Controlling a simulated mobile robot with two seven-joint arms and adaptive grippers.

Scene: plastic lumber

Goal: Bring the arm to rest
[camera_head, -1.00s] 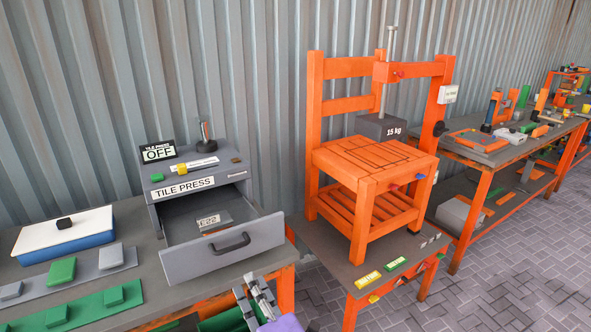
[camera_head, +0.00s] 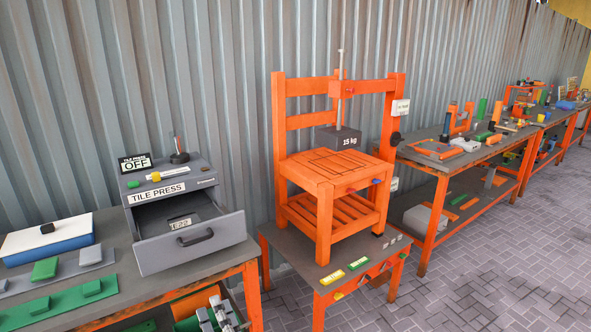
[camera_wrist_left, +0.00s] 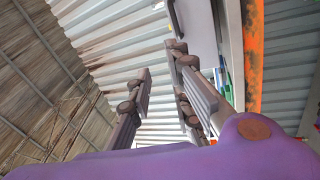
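My left gripper (camera_head: 220,318) shows at the bottom edge of the head view, in front of the bench with the tile press (camera_head: 176,207). Only its grey fingers show there; the rest of the arm is cut off. In the left wrist view its two fingers (camera_wrist_left: 160,65) stand apart with nothing between them, pointing up toward the corrugated wall (camera_wrist_left: 122,35). My right gripper is in neither view.
The tile press drawer (camera_head: 195,243) is pulled open over the bench front, close above my left gripper. An orange press stand (camera_head: 325,190) with a 15 kg weight (camera_head: 338,140) is to the right. The paved floor (camera_head: 490,260) at right is clear.

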